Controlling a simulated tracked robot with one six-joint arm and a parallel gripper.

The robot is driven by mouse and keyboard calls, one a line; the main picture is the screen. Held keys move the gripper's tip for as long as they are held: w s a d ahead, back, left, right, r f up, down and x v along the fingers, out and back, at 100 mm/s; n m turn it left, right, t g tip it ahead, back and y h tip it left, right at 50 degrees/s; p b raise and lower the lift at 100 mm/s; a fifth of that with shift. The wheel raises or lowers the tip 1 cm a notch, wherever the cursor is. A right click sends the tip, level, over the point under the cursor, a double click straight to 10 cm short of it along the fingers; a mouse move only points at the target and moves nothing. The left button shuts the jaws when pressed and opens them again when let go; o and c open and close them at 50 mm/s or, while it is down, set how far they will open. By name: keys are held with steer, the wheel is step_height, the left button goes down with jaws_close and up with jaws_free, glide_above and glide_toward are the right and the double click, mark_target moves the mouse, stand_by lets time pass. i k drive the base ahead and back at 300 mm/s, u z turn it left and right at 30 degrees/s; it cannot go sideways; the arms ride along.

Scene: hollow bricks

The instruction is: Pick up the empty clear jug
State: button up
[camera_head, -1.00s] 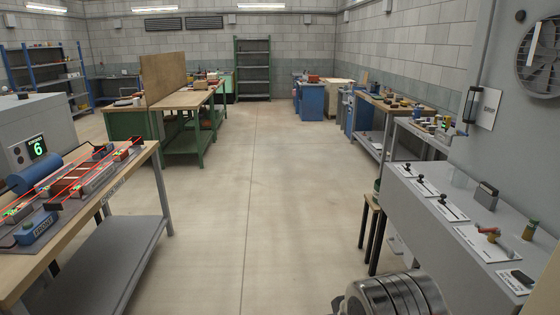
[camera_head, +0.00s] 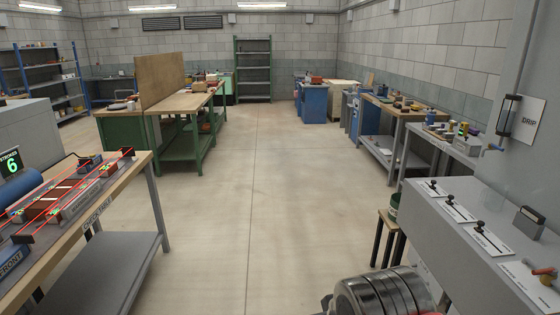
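I cannot make out a clear jug anywhere in this view. Small items stand on the far benches, but they are too small to tell apart. My gripper's fingers are not in view.
A wooden-topped bench (camera_head: 139,173) with red beams and a display is close on the left. A grey control console (camera_head: 455,239) with levers is close on the right, with a small stool (camera_head: 387,222) beside it. Green benches (camera_head: 181,101) stand farther left, more benches (camera_head: 398,108) farther right. The middle floor (camera_head: 252,200) is clear.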

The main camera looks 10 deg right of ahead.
mark_target(497, 194)
steer(key=z, duration=0.05)
steer(key=i, duration=1.45)
steer(key=z, duration=0.4)
steer(key=i, duration=0.75)
steer(key=z, duration=0.6)
steer(key=i, duration=0.7)
steer(key=z, duration=0.85)
steer(key=i, duration=1)
steer(key=z, duration=0.45)
